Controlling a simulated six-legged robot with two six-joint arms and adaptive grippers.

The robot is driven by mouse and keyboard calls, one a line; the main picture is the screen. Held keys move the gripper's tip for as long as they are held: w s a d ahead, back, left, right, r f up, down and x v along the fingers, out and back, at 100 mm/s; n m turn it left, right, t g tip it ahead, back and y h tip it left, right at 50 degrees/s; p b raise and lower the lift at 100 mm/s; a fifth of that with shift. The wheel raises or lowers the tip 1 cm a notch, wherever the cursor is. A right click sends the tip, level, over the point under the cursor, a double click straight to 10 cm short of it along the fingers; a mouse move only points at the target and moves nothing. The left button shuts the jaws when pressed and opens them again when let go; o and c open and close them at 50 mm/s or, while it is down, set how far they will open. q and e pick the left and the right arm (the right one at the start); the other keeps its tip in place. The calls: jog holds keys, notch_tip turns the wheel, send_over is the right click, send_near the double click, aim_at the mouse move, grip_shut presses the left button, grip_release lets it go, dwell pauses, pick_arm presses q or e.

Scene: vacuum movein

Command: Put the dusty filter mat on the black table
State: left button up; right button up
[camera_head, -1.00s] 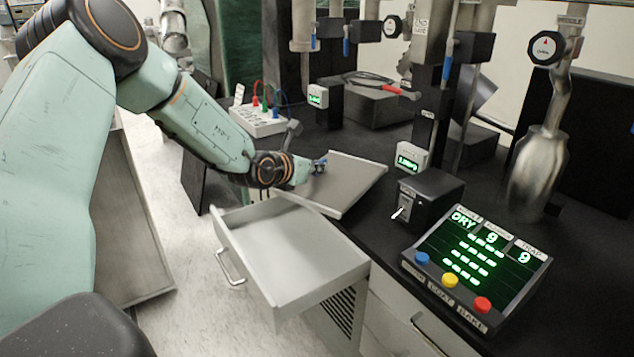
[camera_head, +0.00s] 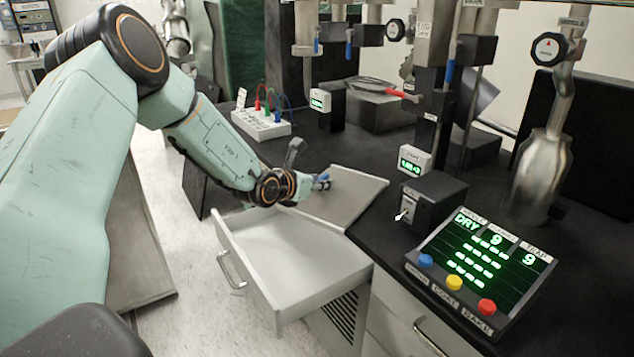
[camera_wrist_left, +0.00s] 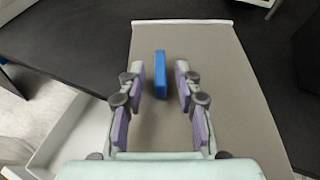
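The filter mat (camera_head: 350,197) is a flat grey panel with a small blue tab (camera_wrist_left: 160,75). It lies on the black table (camera_head: 382,232), its near end at the edge by the open drawer. Whether that end overhangs the drawer is hard to tell. My left gripper (camera_head: 324,182) is over the mat at the tab. In the left wrist view its fingers (camera_wrist_left: 160,82) stand open on both sides of the tab, with a gap on each side. My right gripper is not in view.
The open, empty drawer (camera_head: 285,250) juts out below the table edge. A control box with green readouts (camera_head: 480,262) and a black switch box (camera_head: 432,198) stand right of the mat. A white cable box (camera_head: 262,124) stands behind my left arm.

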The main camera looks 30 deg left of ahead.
pick_arm(q)
jog(key=p+v, duration=0.2)
jog(key=v, duration=0.1)
jog(key=p+v, duration=0.2)
jog(key=v, duration=0.1)
jog(key=p+v, duration=0.2)
jog(key=v, duration=0.1)
jog(key=shift+s+d+r, duration=0.1)
jog(key=shift+s+r, duration=0.05)
jog(key=shift+r, duration=0.25)
jog(key=s+d+f+m+g+h+p, duration=0.1)
jog(key=s+d+f+m+g+h, duration=0.2)
jog(key=s+d+f+m+g, duration=0.45)
jog(key=s+d+f+m+g+h+p, duration=0.2)
jog(key=s+d+f+m+h, duration=0.3)
jog(key=s+d, duration=0.6)
jog(key=s+a+f+m+g+y, duration=0.25)
jog(key=s+f+m+y, duration=0.2)
jog(key=s+m, duration=0.45)
jog(key=s+a+f+m+g+y, duration=0.1)
jog(key=s+f+m+g+y, duration=0.3)
jog(key=s+m, duration=0.5)
jog(key=d+m+t, duration=0.1)
jog(key=s+d+m, duration=0.1)
jog(key=d+m, duration=0.1)
jog(key=d+m+t, duration=0.1)
jog(key=m, duration=0.1)
jog(key=shift+s+d+r+t+h, duration=0.1)
jog(key=shift+s+d+t+h, duration=0.05)
jog(key=shift+s+t+h, duration=0.15)
